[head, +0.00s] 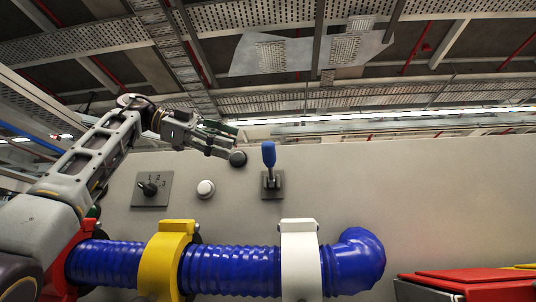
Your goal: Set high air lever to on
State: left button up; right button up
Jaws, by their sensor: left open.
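A lever with a blue handle (269,154) stands upright on a small grey plate (279,183) on the pale panel; it is the only lever in view, and no label on it can be read. My left gripper (234,143) reaches in from the left, just left of the blue handle. Its fingers are apart and hold nothing. A gap shows between the fingertips and the handle; the depth between them is hard to tell. My right gripper is out of view.
A white button (205,189) and a numbered rotary switch (149,189) are further left. A blue ribbed hose (230,270) with yellow (163,262) and white (301,262) clamps runs below. The panel's right side is clear.

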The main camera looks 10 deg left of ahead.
aim_at(268, 161)
pick_arm(q)
jog(key=x, duration=1.1)
jog(key=shift+w+d, duration=0.1)
jog(key=shift+d, duration=0.05)
jog(key=shift+c, duration=0.4)
grip_shut()
